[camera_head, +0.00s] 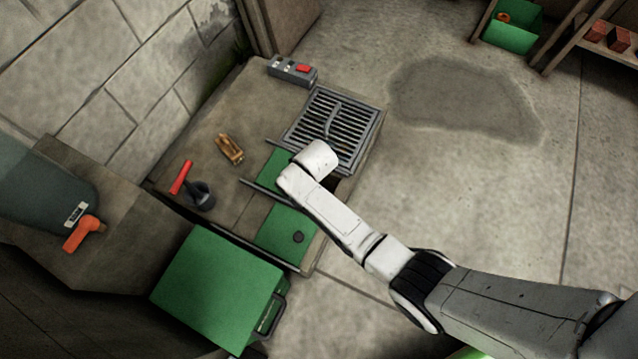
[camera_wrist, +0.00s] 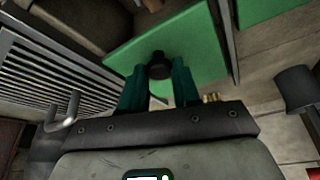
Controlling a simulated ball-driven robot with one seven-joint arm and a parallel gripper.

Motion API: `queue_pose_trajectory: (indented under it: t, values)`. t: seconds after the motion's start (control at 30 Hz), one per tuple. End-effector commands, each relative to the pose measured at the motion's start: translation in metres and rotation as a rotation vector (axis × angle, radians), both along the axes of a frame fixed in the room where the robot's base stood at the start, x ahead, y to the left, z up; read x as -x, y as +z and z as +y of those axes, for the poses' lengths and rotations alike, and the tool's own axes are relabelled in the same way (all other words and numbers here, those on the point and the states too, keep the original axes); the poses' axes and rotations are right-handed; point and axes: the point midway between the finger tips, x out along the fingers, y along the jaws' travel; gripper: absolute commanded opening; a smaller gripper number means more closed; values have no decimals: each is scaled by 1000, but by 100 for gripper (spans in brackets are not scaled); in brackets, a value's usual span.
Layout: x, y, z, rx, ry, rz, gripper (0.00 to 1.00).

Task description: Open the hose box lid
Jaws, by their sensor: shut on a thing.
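In the wrist view, my gripper (camera_wrist: 159,78) has its two teal fingers on either side of a black knob (camera_wrist: 158,62) and is shut on it. The knob stands on a flat green lid panel (camera_wrist: 205,45). In the head view, part of this panel (camera_head: 274,168) shows beside the grate, and my white wrist hides the fingers and the knob. A dark gap (camera_head: 326,187) shows right of my wrist. I cannot tell whether it is an opening.
A metal grate (camera_head: 332,130) lies behind the panels. A grey switch box (camera_head: 291,70), a brass piece (camera_head: 229,149) and a red-handled valve (camera_head: 182,177) are around the slab. A green box (camera_head: 215,285) stands at lower left. The floor at right is clear.

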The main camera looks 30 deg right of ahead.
Motion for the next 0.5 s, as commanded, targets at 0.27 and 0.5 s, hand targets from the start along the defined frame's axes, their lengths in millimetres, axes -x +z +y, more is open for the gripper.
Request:
queue_pose_trajectory:
  t: [0.27,0.5]
  values:
    - [-33,-2,24,1,-1,1,0]
    - [-33,-1,24,0,-3,2,0]
